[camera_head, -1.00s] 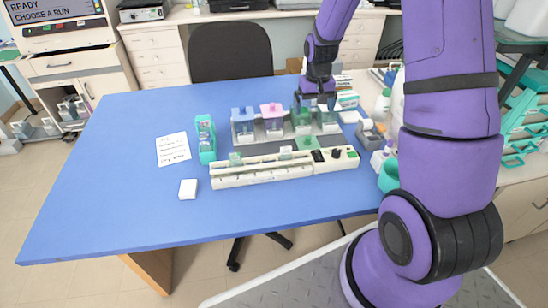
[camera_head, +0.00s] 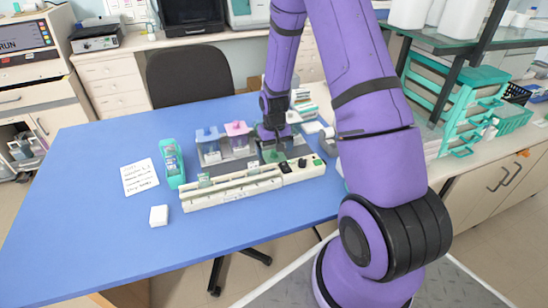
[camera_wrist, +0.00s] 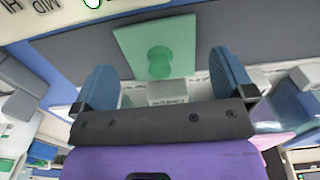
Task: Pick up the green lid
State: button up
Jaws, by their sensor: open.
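In the wrist view the lid (camera_wrist: 128,40) is a translucent green square with a round knob (camera_wrist: 159,62). My gripper (camera_wrist: 164,80) is open, its two blue fingers apart and empty. The knob appears between the fingers and a little beyond them, not touching either. In the head view my gripper (camera_head: 275,137) is low over the jar row, just behind the lid, and hides part of the jars there.
A blue-lidded jar (camera_head: 208,148) and a pink-lidded jar (camera_head: 238,139) stand left of my gripper. The white device (camera_head: 232,187) lies in front. A teal holder (camera_head: 172,163), a paper sheet (camera_head: 139,177) and a white block (camera_head: 159,216) are left. The table's left side is clear.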

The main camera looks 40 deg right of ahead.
jog(key=shift+f, duration=0.75)
jog(key=c, duration=0.8)
jog(key=shift+c, duration=0.2)
jog(key=shift+r, duration=0.1)
